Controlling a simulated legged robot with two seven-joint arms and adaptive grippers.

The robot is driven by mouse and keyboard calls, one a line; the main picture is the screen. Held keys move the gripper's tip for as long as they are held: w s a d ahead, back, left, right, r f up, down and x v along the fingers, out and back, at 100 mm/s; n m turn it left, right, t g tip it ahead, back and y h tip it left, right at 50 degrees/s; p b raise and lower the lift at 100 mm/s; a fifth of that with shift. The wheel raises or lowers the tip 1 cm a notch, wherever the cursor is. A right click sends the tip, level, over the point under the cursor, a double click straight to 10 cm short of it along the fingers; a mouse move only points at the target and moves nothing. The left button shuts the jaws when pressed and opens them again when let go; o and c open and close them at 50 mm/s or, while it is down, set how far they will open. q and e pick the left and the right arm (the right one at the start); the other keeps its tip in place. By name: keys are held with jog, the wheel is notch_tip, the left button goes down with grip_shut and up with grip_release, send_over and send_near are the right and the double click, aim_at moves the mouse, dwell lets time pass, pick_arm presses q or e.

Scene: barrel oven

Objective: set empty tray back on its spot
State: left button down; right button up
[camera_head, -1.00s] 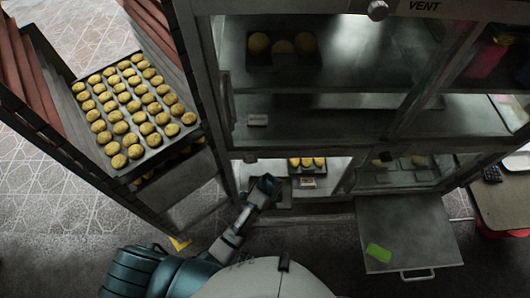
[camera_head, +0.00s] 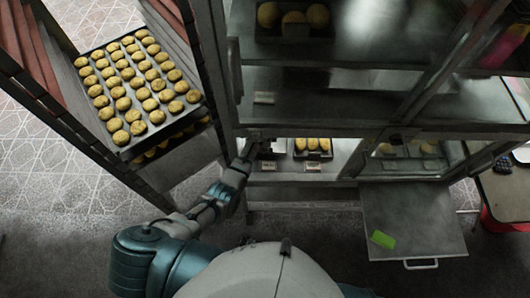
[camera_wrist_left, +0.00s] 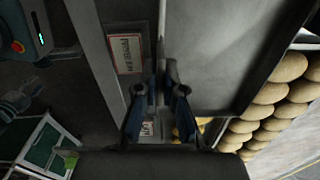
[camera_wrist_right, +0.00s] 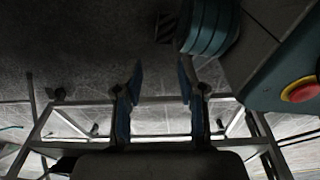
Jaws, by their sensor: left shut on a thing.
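My left gripper (camera_head: 254,142) reaches into the left part of the lowest display shelf. In the left wrist view it is shut (camera_wrist_left: 159,88) on the near edge of the empty grey tray (camera_wrist_left: 212,52), with no buns seen on it. In the head view only a small part of the tray (camera_head: 272,149) shows, left of a tray of buns (camera_head: 313,147); my gripper hides some of it. Whether the tray rests fully on the shelf I cannot tell. My right gripper (camera_wrist_right: 158,90) is open and empty, outside the head view.
Label cards (camera_head: 268,165) stand on the shelf's front edge. A rack at left holds a large tray full of buns (camera_head: 104,130). The cabinet's side post (camera_head: 232,80) is close to my left arm. A lowered panel (camera_head: 415,225) with a green object (camera_head: 383,240) lies at right.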

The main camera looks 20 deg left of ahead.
pick_arm(q)
jog(key=f, duration=0.1)
jog(key=d+f+b, duration=0.1)
jog(key=f, duration=0.1)
jog(key=shift+s+f, duration=0.1)
jog(key=shift+f, duration=0.2)
jog(key=shift+w+f, duration=0.25)
jog(key=shift+f, duration=0.05)
jog(key=shift+a, duration=0.25)
jog(key=c, duration=1.3)
grip_release()
jog(key=shift+a, duration=0.2)
pick_arm(e)
jog(key=w, duration=0.1)
jog(key=w+r, duration=0.1)
jog(key=w, duration=0.1)
jog(key=shift+w+a+r, duration=0.1)
jog(key=shift+a+r, duration=0.1)
jog(key=shift+r, duration=0.2)
pick_arm(q)
jog(key=shift+d, duration=0.1)
